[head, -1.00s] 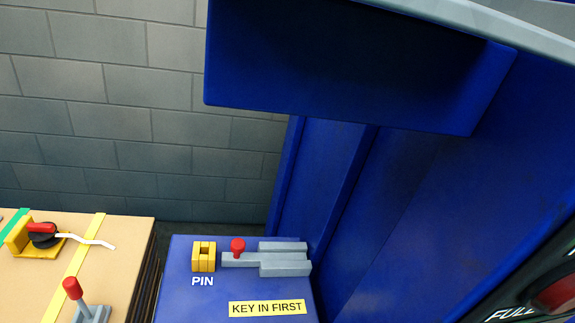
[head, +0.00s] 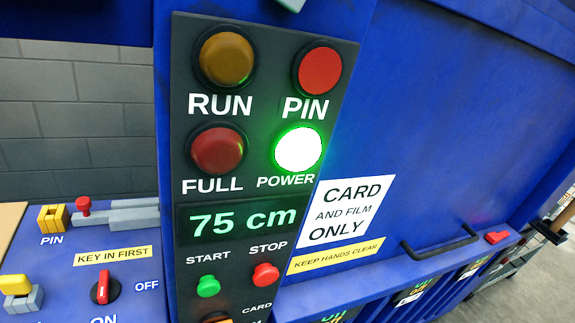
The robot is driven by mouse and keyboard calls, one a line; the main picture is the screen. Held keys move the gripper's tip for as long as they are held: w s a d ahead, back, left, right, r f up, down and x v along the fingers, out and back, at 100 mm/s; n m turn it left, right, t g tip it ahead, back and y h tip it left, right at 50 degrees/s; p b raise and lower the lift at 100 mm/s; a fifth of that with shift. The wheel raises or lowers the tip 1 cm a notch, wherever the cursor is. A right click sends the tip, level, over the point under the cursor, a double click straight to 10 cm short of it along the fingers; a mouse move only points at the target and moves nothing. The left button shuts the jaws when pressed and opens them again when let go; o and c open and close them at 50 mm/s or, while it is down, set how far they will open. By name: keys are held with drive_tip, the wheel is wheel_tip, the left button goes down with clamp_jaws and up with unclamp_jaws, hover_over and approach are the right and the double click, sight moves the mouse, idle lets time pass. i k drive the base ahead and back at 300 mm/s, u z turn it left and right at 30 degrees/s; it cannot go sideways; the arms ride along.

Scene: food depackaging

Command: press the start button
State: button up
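The green start button (head: 208,286) sits low on the dark control panel (head: 183,165) of the blue machine, under the word START. The red stop button (head: 265,275) is just to its right. Above them a display (head: 243,220) reads 75 cm. The POWER lamp (head: 298,150) glows green. My gripper is not in view.
On the blue ledge at left are a yellow PIN block (head: 52,218), a grey bolt with a red knob (head: 84,205), a red rotary switch (head: 103,288) and a yellow-topped lever (head: 17,287). A black handle (head: 440,244) is on the machine at right.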

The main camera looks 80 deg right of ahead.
sight(207, 288)
drive_tip(key=z, duration=0.85)
drive_tip(key=k, duration=0.6)
drive_tip(key=z, duration=0.25)
drive_tip(key=i, duration=0.5)
drive_tip(key=z, duration=0.05)
